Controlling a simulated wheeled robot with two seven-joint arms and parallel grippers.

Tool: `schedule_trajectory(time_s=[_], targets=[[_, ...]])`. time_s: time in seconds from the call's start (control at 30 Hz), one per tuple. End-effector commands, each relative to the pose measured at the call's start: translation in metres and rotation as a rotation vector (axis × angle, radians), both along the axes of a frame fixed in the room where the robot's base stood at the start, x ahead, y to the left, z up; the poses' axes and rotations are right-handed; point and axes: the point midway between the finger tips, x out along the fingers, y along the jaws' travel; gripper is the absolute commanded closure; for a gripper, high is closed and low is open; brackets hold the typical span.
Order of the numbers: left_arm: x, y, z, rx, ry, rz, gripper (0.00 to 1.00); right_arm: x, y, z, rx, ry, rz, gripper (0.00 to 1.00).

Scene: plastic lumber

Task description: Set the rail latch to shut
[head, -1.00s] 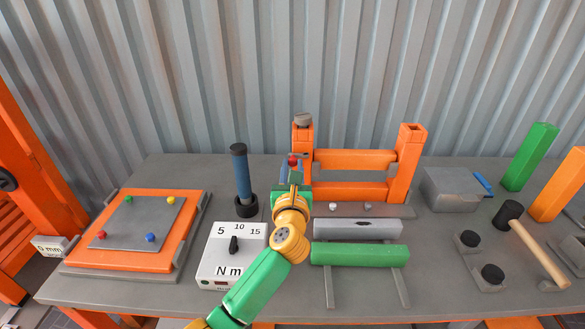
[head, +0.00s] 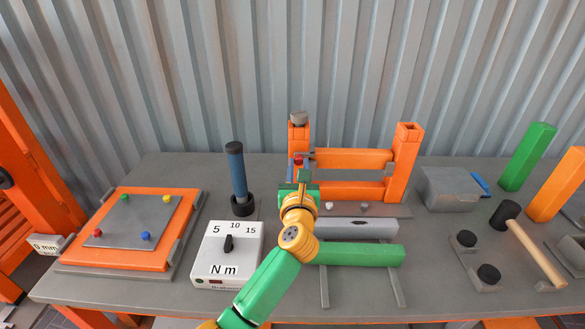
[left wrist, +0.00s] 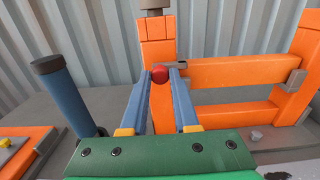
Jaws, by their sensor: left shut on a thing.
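The orange frame has a left post (head: 298,139) and an upper rail (head: 352,159). The latch's red knob (head: 298,161) is at the front of the left post, level with the upper rail's left end. In the left wrist view the red knob (left wrist: 160,73) sits between the blue fingertips. My left gripper (left wrist: 163,76) is shut on it. The rest of the latch is mostly hidden behind the gripper and fingers. My right gripper is not in view.
A blue-handled tool (head: 238,175) stands upright left of the frame, behind the white torque box (head: 220,262). A grey beam (head: 352,229) and a green beam (head: 365,255) lie in front of the frame. A mallet (head: 535,250) lies at right.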

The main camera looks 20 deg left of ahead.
Motion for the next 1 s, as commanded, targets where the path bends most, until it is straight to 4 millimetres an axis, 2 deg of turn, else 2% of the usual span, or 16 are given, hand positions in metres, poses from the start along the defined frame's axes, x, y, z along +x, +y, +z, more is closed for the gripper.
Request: schedule_trajectory(time_s=[0.3, 0.33, 0.43, 0.77, 1.0], targets=[[0.001, -0.004, -0.001, 0.0, 0.002, -0.005, 1.0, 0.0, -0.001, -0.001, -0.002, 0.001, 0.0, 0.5], [0.001, -0.004, -0.001, 0.0, 0.002, -0.004, 0.69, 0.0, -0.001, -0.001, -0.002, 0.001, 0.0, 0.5], [0.001, -0.004, -0.001, 0.0, 0.002, -0.004, 0.42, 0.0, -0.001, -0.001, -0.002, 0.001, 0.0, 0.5], [-0.003, -0.005, -0.001, 0.001, 0.001, -0.003, 0.42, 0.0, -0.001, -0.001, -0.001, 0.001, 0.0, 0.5], [-0.048, -0.019, -0.003, -0.003, 0.003, -0.004, 0.42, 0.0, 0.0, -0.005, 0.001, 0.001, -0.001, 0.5]])
